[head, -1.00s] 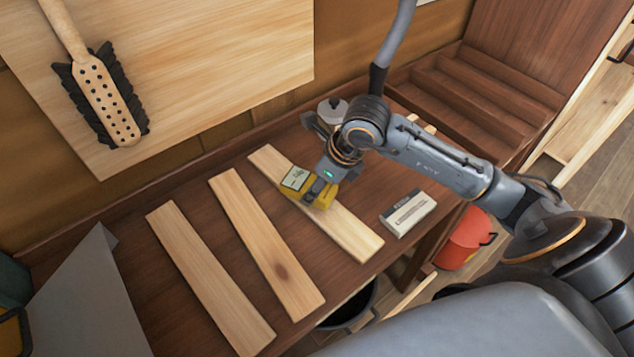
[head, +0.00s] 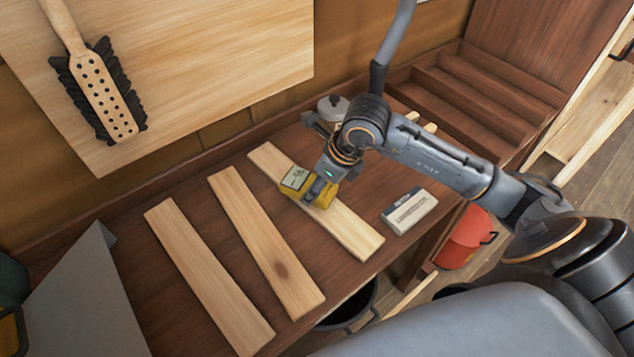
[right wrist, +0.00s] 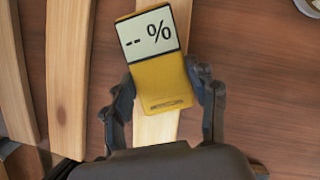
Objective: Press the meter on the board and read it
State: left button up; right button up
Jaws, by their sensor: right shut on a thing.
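A yellow moisture meter (head: 325,196) is in my right gripper (head: 318,190), over the rightmost of three pale wooden boards (head: 350,232). In the right wrist view the fingers of the right gripper (right wrist: 165,100) close on both sides of the meter (right wrist: 162,85). Its screen (right wrist: 150,38) faces the camera and reads "-- %". The board (right wrist: 155,127) shows beneath it. I cannot tell whether the meter touches the board. My left gripper is not in view.
Two more boards (head: 205,275) (head: 262,240) lie to the left on the brown bench. A white-and-dark box (head: 410,211) lies right of the boards. A metal pot (head: 332,110) stands behind my wrist. A red bucket (head: 464,240) is on the floor at right.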

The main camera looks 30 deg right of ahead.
jog(key=shift+s+f+b, duration=0.2)
jog(key=shift+f+b, duration=0.05)
jog(key=shift+b, duration=0.1)
dwell(1.8)
jog(key=shift+w+r+p, duration=0.15)
jog(key=shift+r+p, duration=2.35)
jog(key=shift+r, duration=1.7)
